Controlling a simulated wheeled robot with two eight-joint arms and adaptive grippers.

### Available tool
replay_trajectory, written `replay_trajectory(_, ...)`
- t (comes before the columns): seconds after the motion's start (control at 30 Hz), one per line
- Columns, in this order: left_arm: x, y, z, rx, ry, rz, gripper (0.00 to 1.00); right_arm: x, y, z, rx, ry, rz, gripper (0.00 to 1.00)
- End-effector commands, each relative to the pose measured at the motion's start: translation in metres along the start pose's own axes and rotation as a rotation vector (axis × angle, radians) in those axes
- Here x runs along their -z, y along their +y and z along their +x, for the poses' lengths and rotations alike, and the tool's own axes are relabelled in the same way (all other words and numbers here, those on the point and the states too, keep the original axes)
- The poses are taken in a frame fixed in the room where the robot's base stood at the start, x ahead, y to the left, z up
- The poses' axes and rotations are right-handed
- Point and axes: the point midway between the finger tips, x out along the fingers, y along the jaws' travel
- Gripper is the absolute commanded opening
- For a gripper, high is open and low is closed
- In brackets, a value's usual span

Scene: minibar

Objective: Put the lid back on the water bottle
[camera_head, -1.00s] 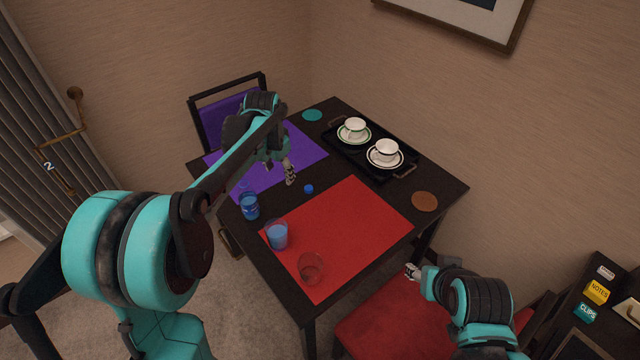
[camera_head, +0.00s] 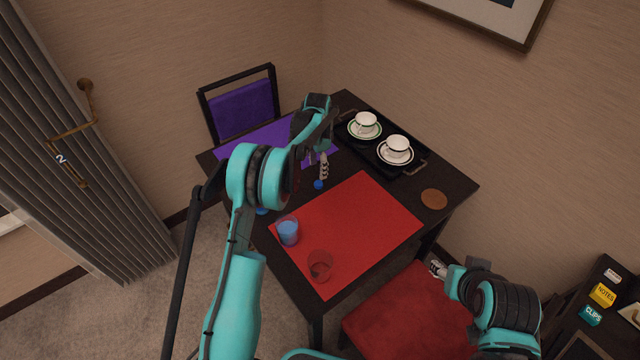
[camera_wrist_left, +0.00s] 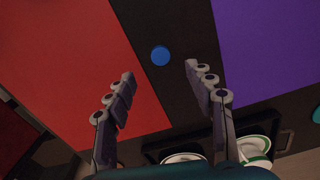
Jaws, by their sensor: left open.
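The small round blue lid (camera_head: 318,184) lies on the dark table strip between the red and purple mats. It also shows in the left wrist view (camera_wrist_left: 160,55), centred just beyond my fingertips. My left gripper (camera_head: 323,170) is above the lid, open and empty; its two fingers show spread apart in the left wrist view (camera_wrist_left: 160,70). A blue container (camera_head: 262,211), possibly the water bottle, is mostly hidden behind my left arm. My right gripper (camera_head: 437,269) is low at the right, by the red chair, away from the table objects; its jaw opening is too small to judge.
A blue-filled glass (camera_head: 288,231) and a clear glass (camera_head: 320,266) stand on the red mat (camera_head: 355,220). A black tray (camera_head: 411,170) with two cups on saucers is at the back right. A brown coaster (camera_head: 434,199) lies near the right corner.

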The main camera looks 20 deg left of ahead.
Motion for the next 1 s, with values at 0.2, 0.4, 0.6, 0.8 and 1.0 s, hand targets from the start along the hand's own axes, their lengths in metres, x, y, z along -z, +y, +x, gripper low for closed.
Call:
replay_trajectory(0.2,0.0,0.0,0.007,0.0,0.0,-0.001,0.54,-0.002,0.0,0.002,0.0,0.0,0.0,0.46)
replay_trajectory(0.4,0.0,0.0,0.026,0.001,0.0,-0.001,0.54,-0.005,0.0,0.007,0.0,0.0,0.0,0.46)
replay_trajectory(0.6,0.0,0.0,0.025,0.001,0.0,-0.001,0.54,-0.004,0.0,0.006,0.0,0.0,0.0,0.46)
replay_trajectory(0.8,0.001,0.0,0.036,0.001,0.001,-0.001,0.54,-0.008,0.0,0.011,0.0,0.0,0.0,0.46)
replay_trajectory(1.0,0.002,-0.001,0.067,0.001,0.0,-0.001,0.54,-0.017,0.0,0.023,0.0,0.0,0.0,0.46)
